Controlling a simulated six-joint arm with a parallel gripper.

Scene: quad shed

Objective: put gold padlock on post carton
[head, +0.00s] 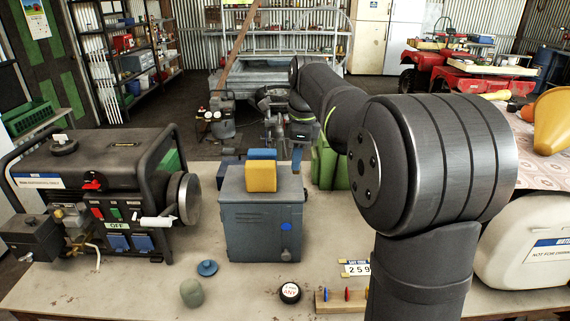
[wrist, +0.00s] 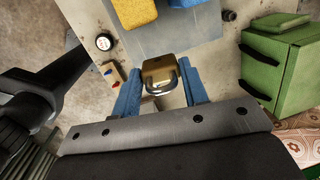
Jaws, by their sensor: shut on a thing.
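The gold padlock (wrist: 158,70) is held between the blue fingers of my gripper (wrist: 160,76), with its silver shackle toward the palm in the wrist view. I cannot pick out a post carton for certain in either view.
The grey cabinet (head: 262,222) carries a yellow block (head: 261,176). A green case (wrist: 282,66) stands right of my gripper in the wrist view. A generator (head: 95,190) fills the bench's left. Small items, including a round black tin (head: 289,292), lie along the front.

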